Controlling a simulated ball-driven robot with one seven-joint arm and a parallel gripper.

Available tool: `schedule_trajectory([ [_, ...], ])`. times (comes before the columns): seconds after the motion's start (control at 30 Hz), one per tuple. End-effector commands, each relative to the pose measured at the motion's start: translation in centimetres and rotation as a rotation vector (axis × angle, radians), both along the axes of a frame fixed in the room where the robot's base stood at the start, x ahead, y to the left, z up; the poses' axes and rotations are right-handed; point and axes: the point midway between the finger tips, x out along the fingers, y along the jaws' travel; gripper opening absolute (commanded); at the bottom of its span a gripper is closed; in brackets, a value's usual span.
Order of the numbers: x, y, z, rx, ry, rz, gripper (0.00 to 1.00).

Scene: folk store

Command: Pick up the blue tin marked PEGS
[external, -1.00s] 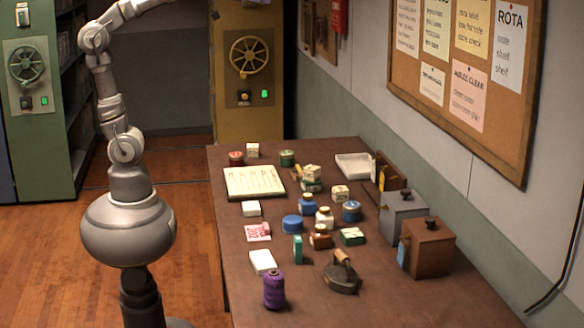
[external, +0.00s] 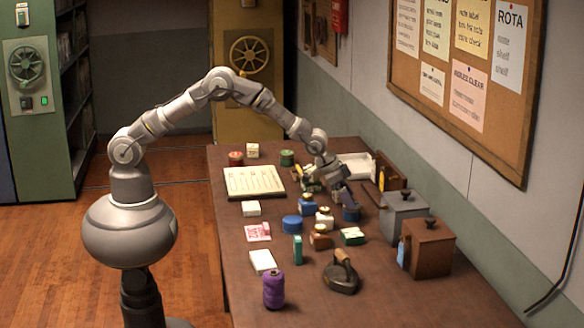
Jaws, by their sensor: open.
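Two blue tins stand on the table, and no PEGS lettering is readable on either. The other, a low round blue tin (external: 292,224), stands further left and nearer the camera. My gripper points down, open, just above or beside the right-hand blue tin. Its fingers are small and partly merged with the objects behind, so I cannot tell whether they touch the tin.
A blue jar (external: 308,208), a white jar (external: 325,219) and a brown jar (external: 320,238) stand close by on the left. A grey box (external: 403,218) and a brown box (external: 428,250) stand right. A flat iron (external: 341,275) sits nearer the camera.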

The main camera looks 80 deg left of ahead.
Motion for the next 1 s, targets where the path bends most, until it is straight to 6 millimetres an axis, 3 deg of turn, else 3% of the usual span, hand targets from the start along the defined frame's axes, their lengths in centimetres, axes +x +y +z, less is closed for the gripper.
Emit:
schedule_trajectory([
  [0.1,0.5,-0.1,-2.4,0.0,0.001,0.0,0.93],
  [0.23,1.3,-0.3,-4.1,0.0,0.001,0.0,0.93],
  [0.53,1.8,-0.4,-4.4,0.0,0.0,0.0,0.93],
  [0.8,1.8,-0.3,-4.4,0.0,0.0,0.0,0.34],
  [1.0,1.8,-0.3,-4.3,0.0,-0.001,0.0,0.34],
])
